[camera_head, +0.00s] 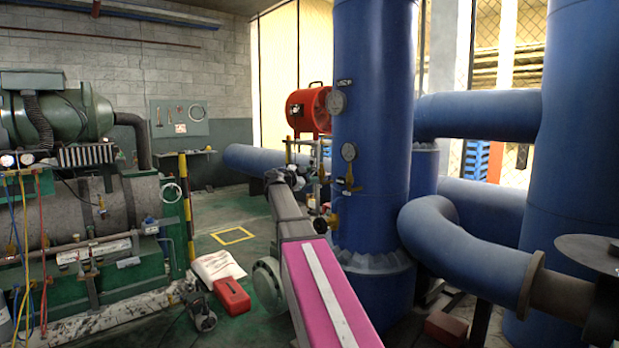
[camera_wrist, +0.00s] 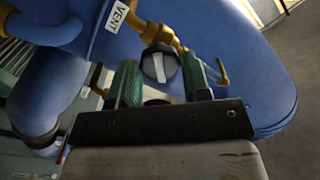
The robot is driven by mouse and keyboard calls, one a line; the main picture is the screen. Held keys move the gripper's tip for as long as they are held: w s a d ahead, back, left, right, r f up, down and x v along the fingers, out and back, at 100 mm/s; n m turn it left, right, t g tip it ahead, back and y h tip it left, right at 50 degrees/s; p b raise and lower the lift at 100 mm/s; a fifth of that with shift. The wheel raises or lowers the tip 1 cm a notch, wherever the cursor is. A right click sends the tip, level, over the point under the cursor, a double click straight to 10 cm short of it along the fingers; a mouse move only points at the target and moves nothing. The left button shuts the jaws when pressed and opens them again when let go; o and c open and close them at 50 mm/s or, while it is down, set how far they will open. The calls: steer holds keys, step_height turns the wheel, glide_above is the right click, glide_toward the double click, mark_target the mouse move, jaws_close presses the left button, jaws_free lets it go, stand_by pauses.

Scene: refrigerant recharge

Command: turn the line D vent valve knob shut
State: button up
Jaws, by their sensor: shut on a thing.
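The vent valve knob (camera_wrist: 160,66) is round and black with a pale bar across its face. It sits in front of a brass fitting (camera_wrist: 152,32) on a blue pipe, beside a white label reading VENT (camera_wrist: 117,15). The line letter is not readable. My gripper (camera_wrist: 161,76) has its two green fingers on either side of the knob and is shut on it. In the head view my arm reaches toward the valves on the big blue column (camera_head: 372,120); the knob cannot be made out there.
Two gauges (camera_head: 336,102) (camera_head: 348,152) and brass valves (camera_head: 320,224) stick out from the column close to my arm. Thick blue pipes (camera_head: 465,250) fill the right. A green machine (camera_head: 85,200) stands left. A red box (camera_head: 231,294) and white sack (camera_head: 215,266) lie on the floor.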

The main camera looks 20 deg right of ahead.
steer(key=m, duration=0.3)
steer(key=shift+m, duration=0.7)
steer(key=m, duration=0.3)
steer(key=shift+m, duration=0.3)
steer(key=o, duration=0.9)
steer(key=shift+a, duration=0.15)
